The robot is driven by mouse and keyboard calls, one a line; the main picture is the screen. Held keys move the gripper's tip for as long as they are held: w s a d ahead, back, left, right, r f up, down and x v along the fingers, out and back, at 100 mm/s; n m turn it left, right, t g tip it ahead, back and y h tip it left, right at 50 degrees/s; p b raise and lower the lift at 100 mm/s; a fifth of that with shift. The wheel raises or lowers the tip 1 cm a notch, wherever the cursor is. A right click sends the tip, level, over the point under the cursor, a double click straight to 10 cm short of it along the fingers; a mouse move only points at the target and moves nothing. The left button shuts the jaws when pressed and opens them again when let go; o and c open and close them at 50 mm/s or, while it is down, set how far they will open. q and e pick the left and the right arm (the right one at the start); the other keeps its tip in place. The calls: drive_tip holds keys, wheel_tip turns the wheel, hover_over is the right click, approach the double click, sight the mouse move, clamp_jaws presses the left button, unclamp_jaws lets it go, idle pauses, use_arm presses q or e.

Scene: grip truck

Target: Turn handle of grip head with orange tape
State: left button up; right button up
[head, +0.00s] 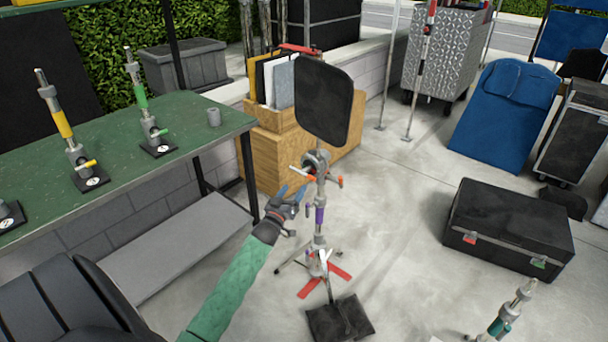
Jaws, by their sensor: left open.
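A light stand stands on the floor in the middle of the head view, with a metal grip head (316,160) near its top. A handle with orange tape (311,179) sticks out on the head's lower left side. A black flag panel (323,101) is held above the head. Purple tape (319,214) wraps the column below. My left gripper (291,192) is open and empty, just left of the column and a little below the orange-taped handle, apart from it. My right gripper is not in view.
A green table (120,150) at left holds stands with yellow tape (62,124) and green tape (141,98). A wooden crate (265,150) is behind the stand. A black case (510,228) lies at right. A black sandbag (340,320) lies at the stand's base. Floor between is clear.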

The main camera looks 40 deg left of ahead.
sight(304, 172)
use_arm(q)
drive_tip(key=shift+n+t+h, duration=0.5)
drive_tip(key=shift+n, duration=0.4)
drive_tip(key=shift+s+d+r+p+x, duration=0.15)
drive_tip(key=shift+r+p+x, duration=0.1)
drive_tip(key=shift+x, duration=1.05)
drive_tip(key=shift+d+r+p+x, duration=0.1)
drive_tip(key=shift+r+p+x, duration=0.15)
drive_tip(key=shift+x, duration=1.05)
drive_tip(key=shift+s+d+r+p+x, duration=0.1)
drive_tip(key=shift+d+r+p+x, duration=0.15)
drive_tip(key=shift+x, duration=1.05)
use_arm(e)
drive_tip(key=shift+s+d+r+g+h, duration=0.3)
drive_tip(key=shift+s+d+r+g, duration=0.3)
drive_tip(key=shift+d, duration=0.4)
use_arm(q)
drive_tip(key=shift+a, duration=0.15)
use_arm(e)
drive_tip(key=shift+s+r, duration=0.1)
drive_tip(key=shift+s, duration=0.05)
use_arm(q)
clamp_jaws()
